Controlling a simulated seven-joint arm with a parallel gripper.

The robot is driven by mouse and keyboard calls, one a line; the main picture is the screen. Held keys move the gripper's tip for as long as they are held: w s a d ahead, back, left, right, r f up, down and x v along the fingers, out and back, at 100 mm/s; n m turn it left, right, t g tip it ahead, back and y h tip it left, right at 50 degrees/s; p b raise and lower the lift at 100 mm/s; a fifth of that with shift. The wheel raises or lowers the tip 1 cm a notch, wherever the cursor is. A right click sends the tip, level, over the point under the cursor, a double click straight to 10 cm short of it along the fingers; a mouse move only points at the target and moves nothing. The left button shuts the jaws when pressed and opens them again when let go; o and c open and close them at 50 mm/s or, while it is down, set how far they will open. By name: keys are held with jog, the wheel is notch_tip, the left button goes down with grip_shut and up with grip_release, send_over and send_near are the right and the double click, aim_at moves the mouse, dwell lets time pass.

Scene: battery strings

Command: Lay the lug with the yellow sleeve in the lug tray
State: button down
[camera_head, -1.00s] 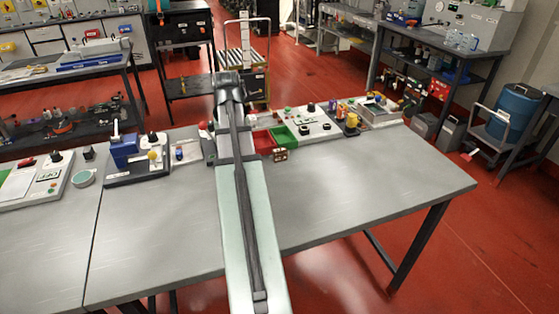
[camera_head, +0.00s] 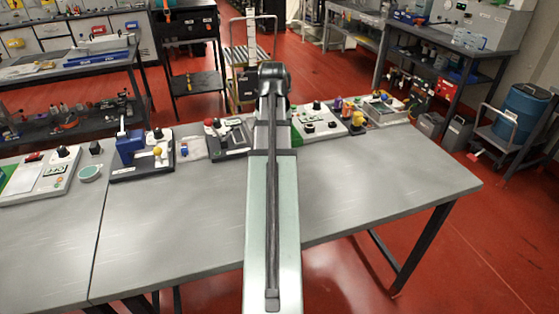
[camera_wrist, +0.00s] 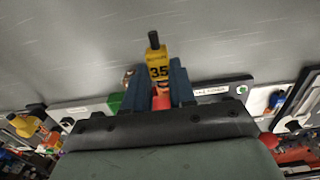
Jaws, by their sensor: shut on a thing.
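The lug with the yellow sleeve (camera_wrist: 158,62) is marked 35 and has a dark tip pointing away from me. My gripper (camera_wrist: 161,78) is shut on it, with the dark blue fingers on either side. The lug is over the grey bench in the wrist view; I cannot tell how high. A green bin (camera_head: 296,138) shows just right of my arm in the head view, and a green part (camera_wrist: 115,103) shows left of the fingers in the wrist view. I cannot tell which thing is the lug tray. My arm hides the gripper and lug in the head view.
A black-based fixture (camera_head: 228,138) stands left of my arm. A white panel (camera_head: 320,125) with knobs stands to the right. A blue device (camera_head: 130,148) sits further left. The front of the grey bench (camera_head: 370,190) is clear.

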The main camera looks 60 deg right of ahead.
jog(key=shift+f, duration=4.7)
jog(key=shift+f, duration=0.15)
jog(key=c, duration=0.9)
grip_release()
jog(key=shift+c, duration=0.2)
notch_tip(320, 180, up, 12)
jog(key=shift+f, duration=0.1)
jog(key=shift+o, duration=1.2)
jog(key=shift+r, duration=0.25)
jog(key=o, duration=0.7)
